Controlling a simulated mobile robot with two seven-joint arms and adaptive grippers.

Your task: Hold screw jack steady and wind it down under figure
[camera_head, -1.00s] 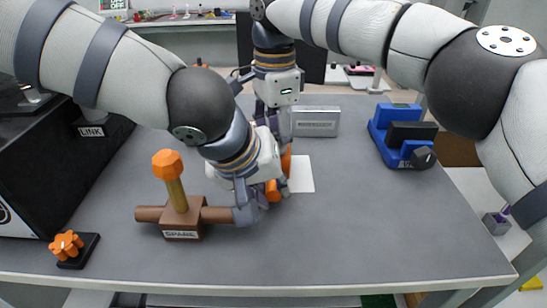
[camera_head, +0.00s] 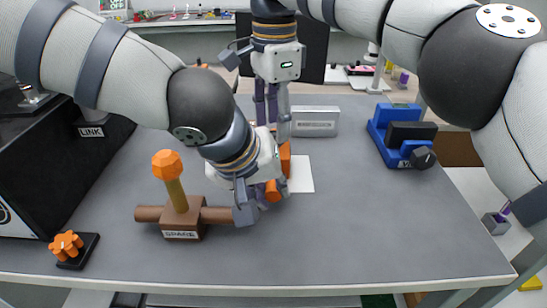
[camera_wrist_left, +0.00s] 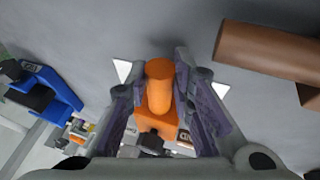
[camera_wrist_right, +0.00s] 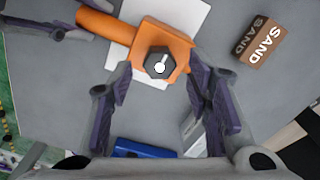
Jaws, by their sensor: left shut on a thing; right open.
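The orange screw jack (camera_head: 286,160) stands on a white sheet (camera_head: 302,174), partly hidden by my arms in the head view. My left gripper (camera_head: 259,200) is shut on the jack's round orange side arm, which shows between its fingers in the left wrist view (camera_wrist_left: 158,85). My right gripper (camera_head: 272,122) is open, pointing down above the jack. In the right wrist view the jack's dark hex head (camera_wrist_right: 160,62), with a white mark, lies between and just beyond the open fingertips (camera_wrist_right: 156,72). I cannot make out a figure.
A brown jack marked SPARE (camera_head: 182,222) with an orange knob stands left of my left gripper. A silver block (camera_head: 315,121) and a blue device (camera_head: 402,130) are behind and right. A brown SAND block (camera_wrist_right: 260,42) shows nearby. The table's front right is clear.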

